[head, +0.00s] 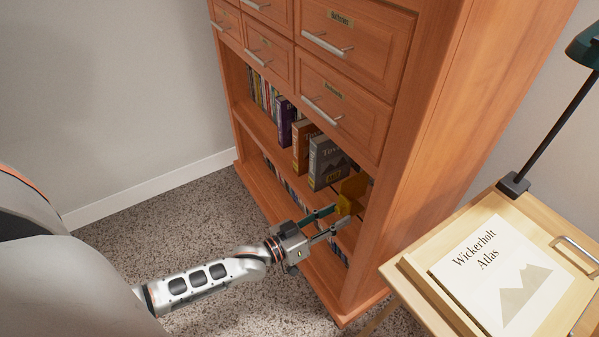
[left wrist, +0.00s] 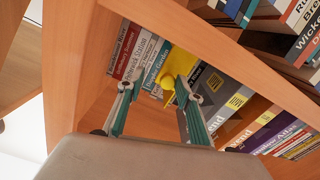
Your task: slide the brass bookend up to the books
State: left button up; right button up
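The brass bookend (head: 354,187) is a yellow piece with a round knob, standing on the upper open shelf near the right side of the bookcase. The books (head: 325,163) stand on that shelf to its left, a thick grey one nearest it. My left gripper (head: 342,214) is open at the shelf front, with its fingertips at the bookend. In the left wrist view, the bookend (left wrist: 185,80) shows its knob between the spread fingers (left wrist: 155,88), and one fingertip overlaps its plate. I cannot tell whether they touch, or how wide the gap to the grey book is. My right gripper is out of view.
The bookcase's side panel (head: 420,150) is close right of the gripper, with drawers (head: 345,102) above. More books fill the lower shelf. A small wooden table (head: 415,268) with the Wickerholt Atlas (head: 495,275) and a lamp stands at right. Carpet is clear at left.

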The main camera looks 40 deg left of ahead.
pick_arm(q)
jog(key=d, duration=0.1)
jog(key=s+d, duration=0.1)
jog(key=d, duration=0.2)
jog(key=shift+s+d, duration=0.4)
jog(key=p+v, duration=0.2)
jog(key=v, duration=0.5)
jog(key=s+d+r+m+g+y+p, duration=0.2)
jog(key=s+r+g+p, duration=0.1)
jog(key=s+r+p, duration=0.7)
jog(key=s+p, duration=0.1)
jog(key=s, duration=0.1)
jog(key=shift+s+d+r+p, duration=0.25)
jog(key=shift+s+r+p, duration=0.1)
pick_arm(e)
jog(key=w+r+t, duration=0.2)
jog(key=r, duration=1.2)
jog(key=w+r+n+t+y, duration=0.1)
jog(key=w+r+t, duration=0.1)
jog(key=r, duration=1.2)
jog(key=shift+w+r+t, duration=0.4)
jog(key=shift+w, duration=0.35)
